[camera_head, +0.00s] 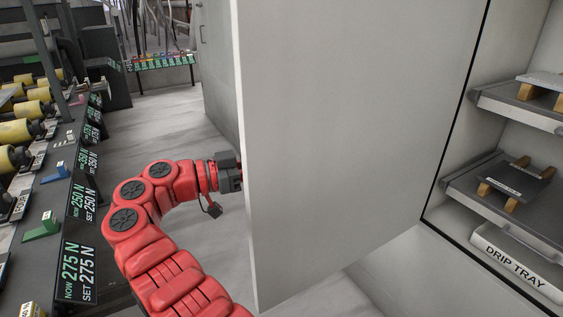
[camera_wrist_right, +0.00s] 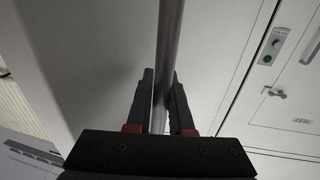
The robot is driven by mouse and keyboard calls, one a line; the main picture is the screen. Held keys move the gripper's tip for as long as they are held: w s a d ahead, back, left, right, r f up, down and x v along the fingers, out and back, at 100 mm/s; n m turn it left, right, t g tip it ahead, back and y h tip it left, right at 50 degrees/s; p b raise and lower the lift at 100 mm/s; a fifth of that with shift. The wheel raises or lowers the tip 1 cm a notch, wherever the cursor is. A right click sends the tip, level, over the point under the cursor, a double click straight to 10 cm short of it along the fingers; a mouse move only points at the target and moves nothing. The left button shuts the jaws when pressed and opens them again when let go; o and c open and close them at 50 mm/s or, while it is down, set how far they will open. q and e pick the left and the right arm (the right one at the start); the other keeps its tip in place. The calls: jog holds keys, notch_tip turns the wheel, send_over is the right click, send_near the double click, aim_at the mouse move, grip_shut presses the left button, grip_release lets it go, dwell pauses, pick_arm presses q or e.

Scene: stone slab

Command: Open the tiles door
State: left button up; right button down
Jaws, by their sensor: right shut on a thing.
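The tiles door (camera_head: 350,130) is a large pale grey panel standing well open in the head view, with shelves showing to its right. My right arm, red, reaches up to the door's left edge. My right gripper (camera_wrist_right: 161,88) is shut on the door's handle (camera_wrist_right: 171,35), a round metal bar that runs between its fingers in the right wrist view. In the head view the door hides the fingertips and the handle. My left gripper is in neither view.
The open cabinet holds a lower shelf (camera_head: 468,199) with a dark tile on wooden blocks, an upper shelf (camera_head: 500,101), and a drip tray (camera_head: 516,268). A machine bench with yellow rollers and force displays (camera_head: 77,272) lines the left. Grey floor (camera_head: 180,125) lies between.

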jog(key=shift+d, duration=0.2)
jog(key=c, duration=1.2)
grip_release()
jog(key=shift+o, duration=0.6)
jog(key=shift+w+d, duration=0.1)
jog(key=shift+d, duration=0.1)
jog(key=shift+a, duration=0.1)
jog(key=shift+a, duration=0.1)
